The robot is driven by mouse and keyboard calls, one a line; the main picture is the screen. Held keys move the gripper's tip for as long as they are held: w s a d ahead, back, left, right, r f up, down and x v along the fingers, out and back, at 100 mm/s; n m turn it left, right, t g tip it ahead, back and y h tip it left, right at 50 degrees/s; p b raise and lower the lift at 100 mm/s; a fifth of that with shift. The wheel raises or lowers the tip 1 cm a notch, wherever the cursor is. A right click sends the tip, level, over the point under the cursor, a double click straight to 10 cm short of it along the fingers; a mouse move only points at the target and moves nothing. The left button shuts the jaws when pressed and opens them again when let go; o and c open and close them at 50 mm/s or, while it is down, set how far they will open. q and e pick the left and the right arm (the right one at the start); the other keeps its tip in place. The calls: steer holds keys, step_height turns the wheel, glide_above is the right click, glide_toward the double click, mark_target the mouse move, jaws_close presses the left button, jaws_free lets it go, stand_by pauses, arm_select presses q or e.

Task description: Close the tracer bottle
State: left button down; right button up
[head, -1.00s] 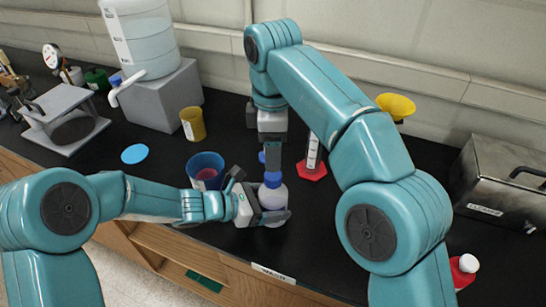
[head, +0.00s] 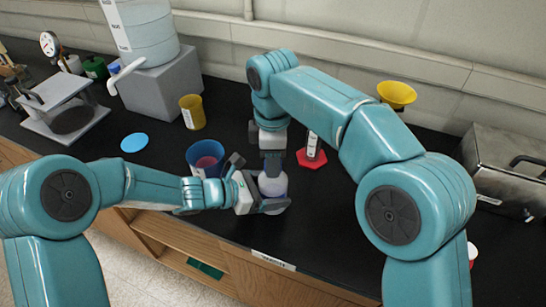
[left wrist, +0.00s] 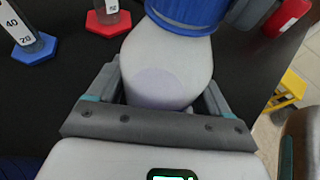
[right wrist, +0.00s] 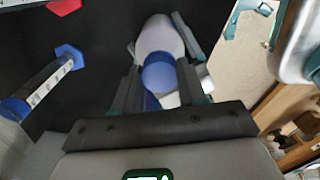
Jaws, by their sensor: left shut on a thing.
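The tracer bottle (head: 272,184) is a pale bottle with a lilac tint, upright at the bench's front edge. My left gripper (head: 262,194) is shut around its body; the left wrist view shows the bottle (left wrist: 165,62) between the fingers. A blue cap (right wrist: 159,74) is at the bottle's top in the right wrist view, and its side (left wrist: 185,14) shows large in the left wrist view. My right gripper (right wrist: 158,85) points down with a finger on either side of the cap. Whether its fingers grip the cap is unclear. In the head view the right gripper hides the cap.
A blue cup (head: 205,158) stands just left of the bottle. A cylinder with a red base (head: 312,157) stands behind to the right. A yellow cup (head: 192,111), a blue disc (head: 134,143) and a metal box (head: 508,172) are farther off.

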steer(key=shift+c, duration=1)
steer(key=m, duration=1.3)
steer(key=o, duration=1.2)
steer(key=shift+c, duration=0.2)
steer(key=shift+r, duration=2.25)
steer(key=shift+c, duration=0.3)
